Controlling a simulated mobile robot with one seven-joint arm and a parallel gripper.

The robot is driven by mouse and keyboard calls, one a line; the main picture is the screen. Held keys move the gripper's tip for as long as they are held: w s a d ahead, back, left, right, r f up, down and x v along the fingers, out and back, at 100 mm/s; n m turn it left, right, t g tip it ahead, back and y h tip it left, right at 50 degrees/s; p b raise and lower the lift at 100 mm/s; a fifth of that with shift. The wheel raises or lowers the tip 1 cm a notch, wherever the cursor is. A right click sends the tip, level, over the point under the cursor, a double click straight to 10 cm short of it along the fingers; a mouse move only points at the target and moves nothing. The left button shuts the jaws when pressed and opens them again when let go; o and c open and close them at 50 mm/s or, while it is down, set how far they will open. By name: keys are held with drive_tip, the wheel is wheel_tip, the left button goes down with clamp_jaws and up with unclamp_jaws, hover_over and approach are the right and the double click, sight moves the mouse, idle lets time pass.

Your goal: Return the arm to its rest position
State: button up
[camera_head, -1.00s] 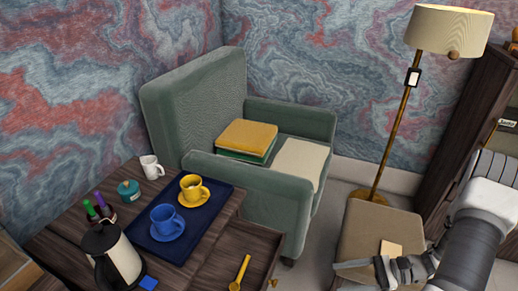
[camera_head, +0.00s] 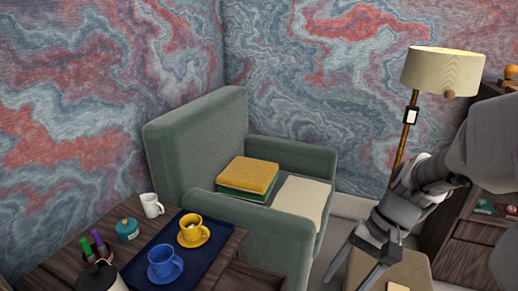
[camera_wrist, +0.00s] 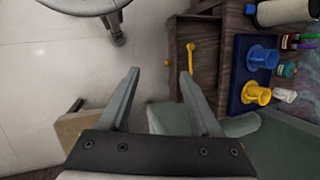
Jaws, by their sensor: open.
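My gripper (camera_head: 347,278) is at the lower right of the head view, pointing down and to the left. Its two dark fingers are apart with nothing between them, and it appears in front of the tan stool (camera_head: 412,272). My grey arm is bent above it at the right edge. In the wrist view my gripper (camera_wrist: 159,73) also shows spread, empty fingers, with pale floor and part of the desk beyond them.
A green armchair (camera_head: 195,130) holds stacked books (camera_head: 248,175). The desk bears a blue tray (camera_head: 213,258) with a yellow cup (camera_head: 191,228) and a blue cup (camera_head: 165,262). A floor lamp (camera_head: 440,72) stands behind my arm. An open drawer holds a yellow scoop (camera_wrist: 190,52).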

drive_tip(key=s+a+r+n+t+h, duration=0.3)
drive_tip(key=s+r+n+t+h, duration=0.3)
drive_tip(key=r, duration=0.5)
wheel_tip(320, 180, up, 18)
drive_tip(key=t+y+p, duration=0.1)
drive_tip(key=p, duration=1.7)
drive_tip(key=shift+d+r, duration=0.2)
